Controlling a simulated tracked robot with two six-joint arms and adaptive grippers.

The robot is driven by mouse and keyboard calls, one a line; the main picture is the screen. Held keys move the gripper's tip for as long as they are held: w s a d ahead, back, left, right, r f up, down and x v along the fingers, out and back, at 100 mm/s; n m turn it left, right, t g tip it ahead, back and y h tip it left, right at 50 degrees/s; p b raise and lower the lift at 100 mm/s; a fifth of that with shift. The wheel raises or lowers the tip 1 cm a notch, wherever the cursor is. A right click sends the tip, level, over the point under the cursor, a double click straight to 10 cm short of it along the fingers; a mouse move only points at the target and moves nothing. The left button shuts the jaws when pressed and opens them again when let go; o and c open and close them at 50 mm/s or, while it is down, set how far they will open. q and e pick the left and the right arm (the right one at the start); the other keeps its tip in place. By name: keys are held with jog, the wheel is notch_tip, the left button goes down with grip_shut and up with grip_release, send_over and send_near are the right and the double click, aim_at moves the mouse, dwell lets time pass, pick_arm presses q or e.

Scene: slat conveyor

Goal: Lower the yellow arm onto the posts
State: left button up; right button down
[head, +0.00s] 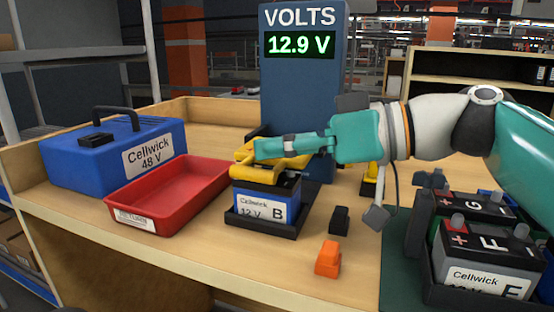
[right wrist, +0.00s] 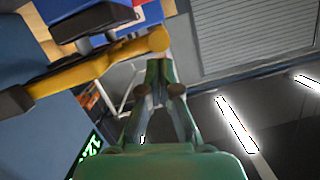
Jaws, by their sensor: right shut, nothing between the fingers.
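The yellow arm (head: 246,168) lies low across the top of the blue battery B (head: 256,207), which sits in a black tray (head: 240,223). The posts are hidden under the arm and my gripper, so I cannot see the contact. The blue meter (head: 300,100) behind reads 12.9 V. My right gripper (head: 262,148) reaches in from the right, shut and empty, at the top of the yellow arm. In the right wrist view the shut fingers (right wrist: 160,75) are beside the yellow arm's bar (right wrist: 95,65); I cannot tell whether they touch it. My left gripper is out of view.
A red return tray (head: 170,200) and a blue 48 V case (head: 115,155) stand to the left. An orange block (head: 328,258) and a black block (head: 339,219) lie to the front right. Batteries F (head: 487,259) and G (head: 473,207) stand at the right.

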jog(key=shift+s+a+f+n+b, duration=0.1)
jog(key=shift+s+f+n+b, duration=0.1)
jog(key=shift+f+n+b, duration=0.6)
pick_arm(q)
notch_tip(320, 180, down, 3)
pick_arm(e)
jog(key=shift+f, duration=0.2)
pick_arm(q)
jog(key=shift+b, duration=0.3)
pick_arm(e)
jog(key=shift+f+h, duration=0.25)
jog(key=shift+h, duration=0.05)
jog(key=v, duration=0.8)
jog(key=shift+s+r+t, duration=0.15)
jog(key=shift+r+t, duration=0.25)
